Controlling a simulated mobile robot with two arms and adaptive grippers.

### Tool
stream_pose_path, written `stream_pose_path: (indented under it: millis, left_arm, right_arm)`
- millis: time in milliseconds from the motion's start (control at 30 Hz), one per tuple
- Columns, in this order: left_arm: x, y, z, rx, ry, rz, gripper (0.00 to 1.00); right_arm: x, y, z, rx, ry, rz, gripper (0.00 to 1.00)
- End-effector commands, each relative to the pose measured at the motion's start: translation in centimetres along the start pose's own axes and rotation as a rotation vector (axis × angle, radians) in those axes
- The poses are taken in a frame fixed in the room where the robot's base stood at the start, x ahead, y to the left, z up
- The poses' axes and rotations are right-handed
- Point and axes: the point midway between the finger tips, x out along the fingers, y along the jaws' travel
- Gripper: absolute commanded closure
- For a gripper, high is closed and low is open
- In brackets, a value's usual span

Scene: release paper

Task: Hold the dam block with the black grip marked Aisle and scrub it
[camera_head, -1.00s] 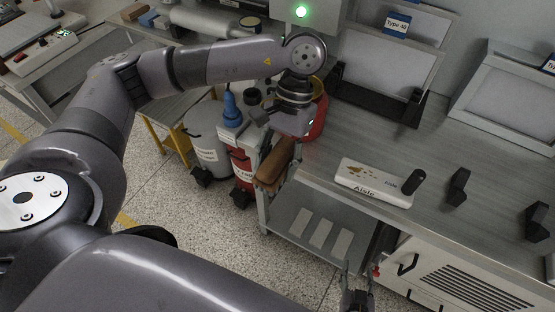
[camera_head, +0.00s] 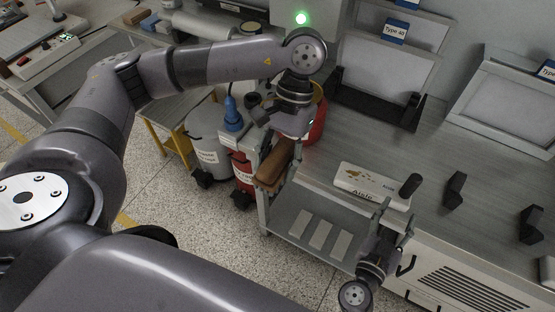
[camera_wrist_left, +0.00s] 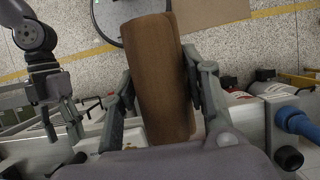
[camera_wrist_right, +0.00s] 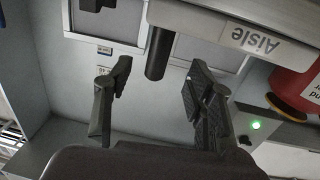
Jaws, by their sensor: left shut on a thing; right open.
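The white dam block (camera_head: 365,184) marked Aisle lies on the grey bench near its front edge, with brown stains on top. Its black grip (camera_head: 410,185) stands up at the right end. My right gripper (camera_head: 396,217) is open and empty just in front of that end. In the right wrist view, the black grip (camera_wrist_right: 158,52) shows ahead between the spread fingers (camera_wrist_right: 157,75), with no contact visible. My left gripper (camera_head: 288,136) is shut on a brown scrubbing block (camera_head: 275,164), held left of the bench. That block fills the left wrist view's middle (camera_wrist_left: 157,75).
Several black holders (camera_head: 455,190) stand on the bench to the right. Framed panels (camera_head: 390,60) line the back. A red bin (camera_head: 319,120) and a grey drum (camera_head: 208,155) stand near the left arm. A lower shelf (camera_head: 318,230) lies below the bench edge.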

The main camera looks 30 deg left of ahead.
Motion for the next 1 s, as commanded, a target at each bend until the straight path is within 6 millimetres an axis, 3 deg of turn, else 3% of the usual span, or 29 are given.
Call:
stream_pose_path:
  millis: [533,733,1000]
  left_arm:
    - [2.0,0.0,-0.8,0.0,0.0,0.0,0.89]
    - [2.3,0.0,-1.0,0.0,0.0,0.0,0.89]
    - [2.3,0.0,-1.0,0.0,0.0,0.0,0.89]
  right_arm:
    - [8.0,-0.1,0.1,0.001,0.001,-0.001,0.5]
    - [9.4,-0.1,0.1,0.001,0.0,-0.001,0.5]
    - [9.8,-0.1,0.0,0.0,-0.001,-0.002,0.5]
